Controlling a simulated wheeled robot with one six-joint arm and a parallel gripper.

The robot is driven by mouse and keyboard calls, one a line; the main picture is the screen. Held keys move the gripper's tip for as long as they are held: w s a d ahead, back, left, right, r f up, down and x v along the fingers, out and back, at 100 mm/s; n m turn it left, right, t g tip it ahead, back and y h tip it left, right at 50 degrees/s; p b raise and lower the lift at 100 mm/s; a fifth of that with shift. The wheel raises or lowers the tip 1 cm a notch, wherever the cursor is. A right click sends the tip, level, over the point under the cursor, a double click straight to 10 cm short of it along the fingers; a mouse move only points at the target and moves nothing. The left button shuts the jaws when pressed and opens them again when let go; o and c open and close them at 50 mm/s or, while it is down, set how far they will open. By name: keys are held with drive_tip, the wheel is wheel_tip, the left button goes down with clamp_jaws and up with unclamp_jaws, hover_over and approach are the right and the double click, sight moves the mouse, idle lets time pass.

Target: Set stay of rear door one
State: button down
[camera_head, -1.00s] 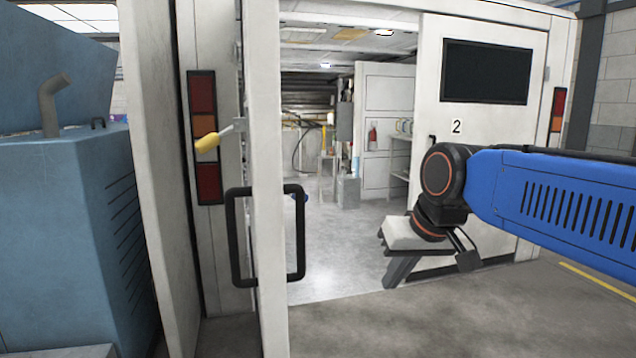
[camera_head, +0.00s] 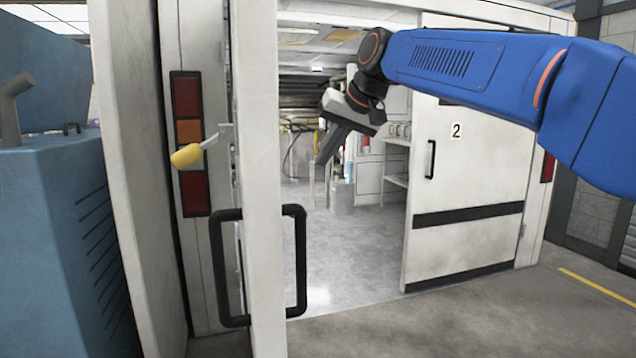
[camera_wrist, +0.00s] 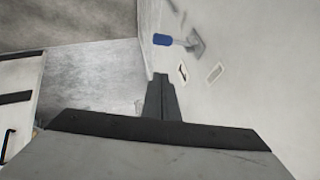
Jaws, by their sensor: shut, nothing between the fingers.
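A white rear door (camera_head: 262,120) stands open, seen nearly edge-on, with a black bar handle (camera_head: 302,262) by its edge. A yellow-handled lever (camera_head: 187,155) on a metal bracket sticks out to its left, near the tail lights. In the wrist view, a blue-handled metal lever (camera_wrist: 163,40) lies against a white panel (camera_wrist: 250,70), with two small labels beside it. I cannot tell which lever is the stay. My gripper (camera_head: 322,162) is shut and empty in the doorway, right of the door edge. Its fingertips (camera_wrist: 160,77) point toward the panel, below the blue lever.
The door marked 2 (camera_head: 455,215) stands to the right of the opening. A blue machine (camera_head: 60,230) fills the left side. Inside, the grey floor (camera_head: 350,255) is clear near the doorway, with shelves (camera_head: 397,160) farther back.

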sight(288, 211)
drive_tip(key=x, duration=0.4)
drive_tip(key=s+f+x, duration=0.1)
drive_tip(key=x, duration=0.2)
drive_tip(key=s+x, duration=0.1)
drive_tip(key=x, duration=0.3)
drive_tip(key=shift+w+f, duration=0.15)
drive_tip(key=shift+f, duration=0.25)
drive_tip(key=shift+a+f, duration=0.15)
drive_tip(key=shift+f, duration=0.3)
drive_tip(key=shift+f, duration=0.9)
drive_tip(key=shift+r, duration=0.15)
